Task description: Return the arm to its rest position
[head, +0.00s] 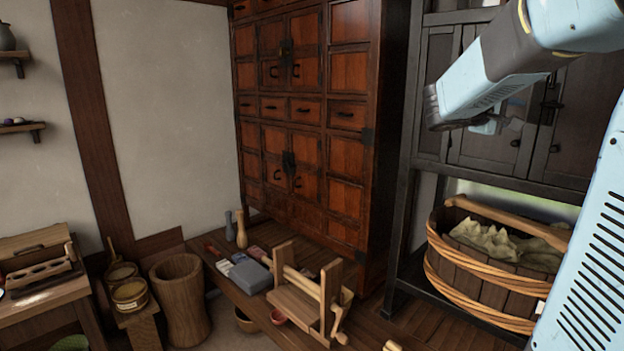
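My light blue arm comes in at the upper right and is raised in front of a dark cabinet (476,150). One pale blue section slants down to the left and ends in a dark cap. Small blue and grey parts, apparently of my gripper (492,124), show just under that section. They are partly hidden by it, and I cannot make out the fingertips or anything held. A larger vented part of my body or arm fills the right edge.
A wooden tub (480,285) with cloth stands below right, close to my arm. A low bench (245,303) holds a wooden hand-cranked device (308,295) and a grey block (251,276). A tall red-brown chest (305,130) stands behind. A wooden mortar (180,300) is at left.

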